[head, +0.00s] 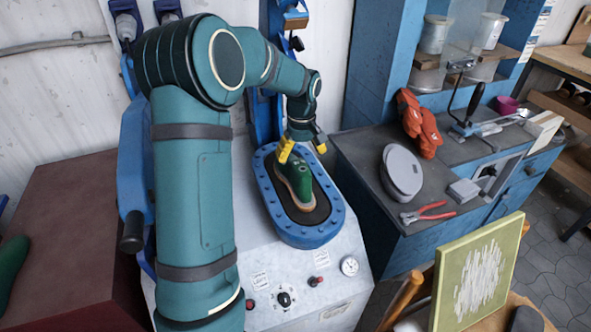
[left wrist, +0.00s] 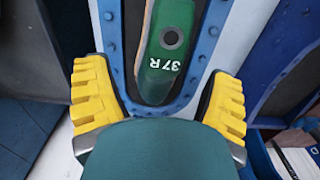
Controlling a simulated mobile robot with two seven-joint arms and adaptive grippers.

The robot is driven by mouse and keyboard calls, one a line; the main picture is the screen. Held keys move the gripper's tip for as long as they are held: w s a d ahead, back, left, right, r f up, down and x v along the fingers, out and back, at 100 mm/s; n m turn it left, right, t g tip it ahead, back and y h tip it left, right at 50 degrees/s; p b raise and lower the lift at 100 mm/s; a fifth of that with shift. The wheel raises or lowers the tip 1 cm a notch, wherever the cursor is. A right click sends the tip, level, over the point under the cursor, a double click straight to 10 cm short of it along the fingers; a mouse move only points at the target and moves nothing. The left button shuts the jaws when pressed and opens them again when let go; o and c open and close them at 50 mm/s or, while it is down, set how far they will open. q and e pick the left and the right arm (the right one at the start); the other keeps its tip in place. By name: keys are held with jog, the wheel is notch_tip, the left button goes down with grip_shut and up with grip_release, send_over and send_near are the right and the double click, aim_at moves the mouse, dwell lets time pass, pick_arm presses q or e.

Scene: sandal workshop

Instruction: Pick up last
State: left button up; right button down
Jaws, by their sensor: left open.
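A green last (head: 299,180) stands on the dark pad inside the blue oval frame of a press (head: 325,226). A tan sole-like layer shows under it. In the left wrist view the last (left wrist: 168,62) bears the marking "37 R" and a dark round hole in its top. My left gripper (head: 304,148) is over the rear end of the last, its yellow fingers apart. My right gripper is in neither view.
Another green object (head: 12,268) lies on the dark red surface (head: 75,225) at the left. The bench at right holds a grey oval object (head: 402,170), red pliers (head: 428,212) and orange-red gloves (head: 420,122). A green-framed panel (head: 480,275) stands at front right.

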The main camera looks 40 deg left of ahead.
pick_arm(q)
notch_tip(320, 180, down, 6)
jog(key=shift+s+f+b, duration=0.15)
jog(key=shift+b, duration=0.75)
jog(key=c, duration=1.3)
